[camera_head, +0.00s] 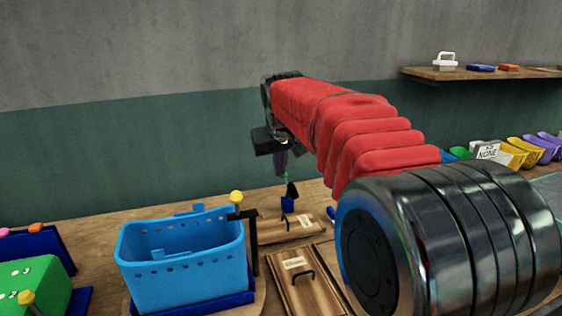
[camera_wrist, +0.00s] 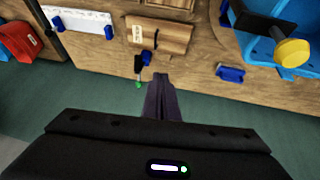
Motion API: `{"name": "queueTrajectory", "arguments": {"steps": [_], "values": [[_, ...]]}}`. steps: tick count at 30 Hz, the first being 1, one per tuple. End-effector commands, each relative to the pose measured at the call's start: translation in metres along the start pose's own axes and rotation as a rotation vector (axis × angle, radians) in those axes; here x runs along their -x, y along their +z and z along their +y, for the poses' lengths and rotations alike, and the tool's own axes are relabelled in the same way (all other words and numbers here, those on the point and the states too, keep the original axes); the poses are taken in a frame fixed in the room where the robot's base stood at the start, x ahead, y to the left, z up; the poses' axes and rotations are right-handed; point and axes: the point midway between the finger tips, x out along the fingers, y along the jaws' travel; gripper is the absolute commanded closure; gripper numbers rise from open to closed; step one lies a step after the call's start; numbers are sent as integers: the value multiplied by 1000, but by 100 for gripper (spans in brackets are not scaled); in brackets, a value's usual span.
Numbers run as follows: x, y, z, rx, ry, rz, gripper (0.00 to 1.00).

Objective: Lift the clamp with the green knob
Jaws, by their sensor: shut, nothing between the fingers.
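The clamp with the green knob is small in the head view, with a black part (camera_head: 292,190) above a blue part (camera_head: 287,204) by a wooden board. In the wrist view its green knob (camera_wrist: 138,84) hangs at the end of a dark stem, with the blue part (camera_wrist: 147,58) beside the board's edge. My gripper (camera_head: 281,168) is just above the clamp in the head view, overlapping the knob region. In the wrist view my gripper (camera_wrist: 162,80) has its dark fingers together and empty, to the right of the knob. Whether they touch it cannot be told.
A blue basket (camera_head: 181,275) stands left, with a yellow-knobbed black clamp (camera_head: 250,228) at its right corner. Wooden boards (camera_head: 303,280) lie on the table. A green box (camera_head: 35,283) is at far left. Coloured bins (camera_head: 518,154) and a shelf (camera_head: 480,74) are right.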

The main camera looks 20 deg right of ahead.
Motion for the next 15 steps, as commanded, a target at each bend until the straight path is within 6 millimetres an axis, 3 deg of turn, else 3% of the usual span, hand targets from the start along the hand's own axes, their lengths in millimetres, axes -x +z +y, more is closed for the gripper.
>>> {"name": "queueTrajectory", "arguments": {"steps": [6, 15], "values": [[34, 52, -16, 3, -24, 4, 100], [65, 128, -34, 6, -54, 9, 100]]}}
